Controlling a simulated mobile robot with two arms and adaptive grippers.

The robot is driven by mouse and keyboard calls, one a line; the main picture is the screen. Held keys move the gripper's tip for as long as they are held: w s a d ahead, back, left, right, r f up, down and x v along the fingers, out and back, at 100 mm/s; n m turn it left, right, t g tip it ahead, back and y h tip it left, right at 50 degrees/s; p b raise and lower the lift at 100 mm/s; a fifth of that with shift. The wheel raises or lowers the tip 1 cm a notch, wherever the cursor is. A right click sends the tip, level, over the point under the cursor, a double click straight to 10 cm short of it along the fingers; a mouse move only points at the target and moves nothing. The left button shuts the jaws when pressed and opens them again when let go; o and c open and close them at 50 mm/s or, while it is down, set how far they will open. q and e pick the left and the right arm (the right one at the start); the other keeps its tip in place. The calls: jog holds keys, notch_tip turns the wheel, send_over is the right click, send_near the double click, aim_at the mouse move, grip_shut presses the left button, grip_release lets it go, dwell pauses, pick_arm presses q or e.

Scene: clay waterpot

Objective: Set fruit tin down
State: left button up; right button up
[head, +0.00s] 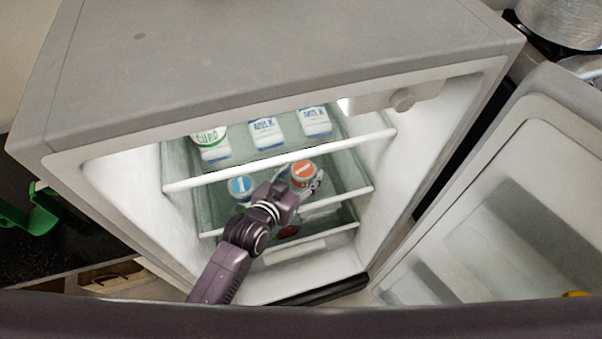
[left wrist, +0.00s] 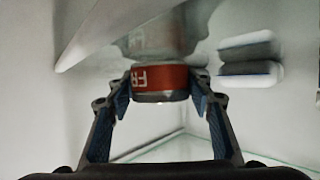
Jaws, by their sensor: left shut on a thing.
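The fruit tin (head: 304,172), with an orange-red top, is inside the open fridge below the upper shelf's front edge. My left gripper (head: 301,188) reaches in and is shut on it. In the left wrist view the tin (left wrist: 160,80) shows a red band with white letters between the two fingers (left wrist: 161,94). A glass shelf (left wrist: 180,148) shows below the tin; I cannot tell whether the tin touches it. My right gripper is not in view.
A blue-topped container (head: 240,187) stands left of the tin. Milk cartons (head: 264,132) and a green-lettered tub (head: 210,137) stand on the shelf above (head: 345,144). The fridge door (head: 520,200) is open at the right.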

pick_arm(q)
jog(key=shift+w+a+f, duration=0.15)
jog(key=shift+w, duration=0.15)
jog(key=o, duration=0.9)
jog(key=shift+s, duration=0.1)
jog(key=o, duration=0.4)
jog(key=shift+s, duration=0.15)
jog(key=shift+o, duration=0.2)
jog(key=v, duration=1.2)
jog(key=shift+p, duration=0.4)
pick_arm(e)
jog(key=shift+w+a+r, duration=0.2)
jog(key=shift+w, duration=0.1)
